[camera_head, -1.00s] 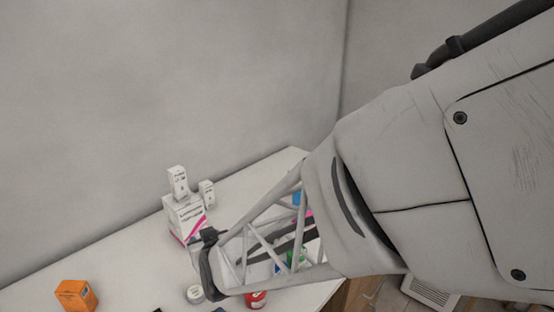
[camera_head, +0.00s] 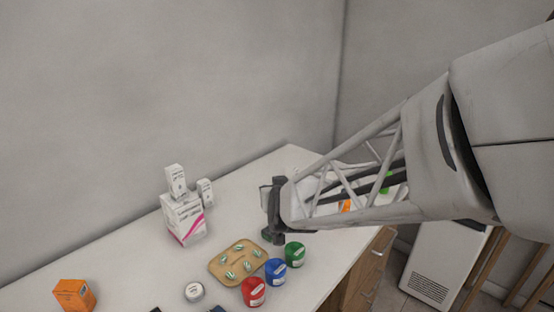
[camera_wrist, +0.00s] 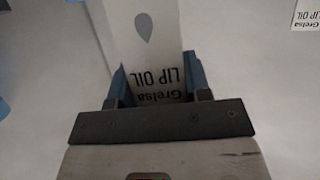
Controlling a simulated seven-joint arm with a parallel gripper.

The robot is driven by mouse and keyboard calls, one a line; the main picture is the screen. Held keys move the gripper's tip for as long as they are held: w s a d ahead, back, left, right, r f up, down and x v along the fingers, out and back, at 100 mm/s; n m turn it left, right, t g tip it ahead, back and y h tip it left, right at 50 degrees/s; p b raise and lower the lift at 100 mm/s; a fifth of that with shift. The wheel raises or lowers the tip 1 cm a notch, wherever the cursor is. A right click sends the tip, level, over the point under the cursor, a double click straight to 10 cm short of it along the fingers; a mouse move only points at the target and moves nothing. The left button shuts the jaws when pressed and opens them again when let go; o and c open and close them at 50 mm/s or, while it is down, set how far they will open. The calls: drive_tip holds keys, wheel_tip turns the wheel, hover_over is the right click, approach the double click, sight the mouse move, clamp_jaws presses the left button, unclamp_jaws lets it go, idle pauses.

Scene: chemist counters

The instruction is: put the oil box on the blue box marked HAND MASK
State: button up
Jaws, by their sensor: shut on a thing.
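The oil box (camera_wrist: 150,45) is white and marked Grelsa LIP OIL with a grey drop. In the wrist view it stands between the two blue-grey fingers of my gripper (camera_wrist: 160,82), which is shut on it. In the head view my gripper (camera_head: 270,208) is over the counter, above and behind the colored jars; the held box is hard to make out there. I cannot identify the blue box marked HAND MASK in either view; only small blue patches show at the edges of the wrist view.
A white carton with a pink stripe (camera_head: 185,222) carries a small white box (camera_head: 176,180); another small white box (camera_head: 205,191) is beside it. A tan tray (camera_head: 215,266), red (camera_head: 253,292), blue (camera_head: 276,272) and green (camera_head: 295,254) jars and an orange box (camera_head: 74,296) stand on the counter.

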drive_tip(key=w+d+r+m+h, duration=0.2)
drive_tip(key=d+r, duration=0.2)
drive_tip(key=d, duration=0.7)
drive_tip(key=shift+w, duration=0.1)
drive_tip(key=w+f, duration=0.1)
drive_tip(key=w, duration=1.5)
drive_tip(key=shift+a+f, duration=0.3)
drive_tip(key=shift+a, duration=0.15)
drive_tip(key=shift+f, duration=1.75)
drive_tip(key=shift+f, duration=0.1)
drive_tip(key=o, duration=0.9)
